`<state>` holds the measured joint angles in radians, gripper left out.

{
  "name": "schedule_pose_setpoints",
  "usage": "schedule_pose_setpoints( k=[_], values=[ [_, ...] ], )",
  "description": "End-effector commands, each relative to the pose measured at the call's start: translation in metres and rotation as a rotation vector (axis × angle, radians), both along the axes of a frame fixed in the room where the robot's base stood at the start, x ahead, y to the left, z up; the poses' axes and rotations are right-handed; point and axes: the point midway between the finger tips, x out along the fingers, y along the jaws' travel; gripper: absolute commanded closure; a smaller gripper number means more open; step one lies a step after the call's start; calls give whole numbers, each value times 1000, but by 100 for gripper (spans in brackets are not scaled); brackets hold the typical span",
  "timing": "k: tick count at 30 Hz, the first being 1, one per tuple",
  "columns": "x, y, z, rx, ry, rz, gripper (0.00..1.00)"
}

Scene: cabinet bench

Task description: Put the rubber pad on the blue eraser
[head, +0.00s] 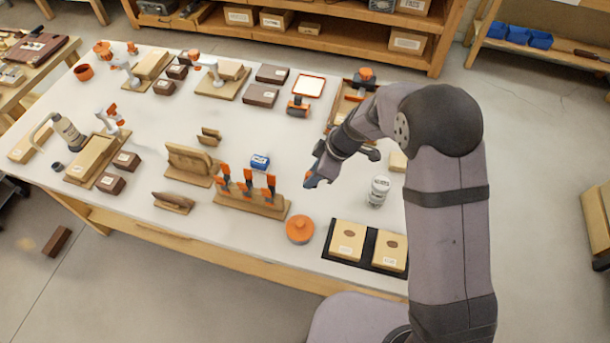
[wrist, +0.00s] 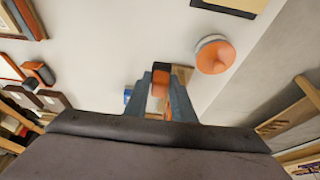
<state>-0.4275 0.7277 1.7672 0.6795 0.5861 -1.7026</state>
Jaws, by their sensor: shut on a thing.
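The blue eraser (head: 260,162) lies on the white bench top, just behind the wooden rack with orange-handled tools. A sliver of it shows in the wrist view (wrist: 127,96), left of the fingers. My gripper (head: 311,179) is above the bench, to the right of the eraser and apart from it. In the head view the fingers mostly hide this piece.
The wooden rack (head: 236,203) with upright orange-handled tools stands in front of the eraser. An orange round thing (head: 299,229), a white can (head: 378,191) and a black tray (head: 337,256) with two boxes are nearby. Bare bench top lies behind the eraser.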

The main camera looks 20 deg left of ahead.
Motion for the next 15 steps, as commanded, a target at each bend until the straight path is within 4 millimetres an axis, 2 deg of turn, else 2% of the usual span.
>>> schedule_pose_setpoints(
  k=[5,8,15],
  values=[
    [6,11,-1,1,-3,-21,99],
    [13,24,-2,2,-4,-54,99],
    [35,73,1,3,-7,-191,99]
  ],
)
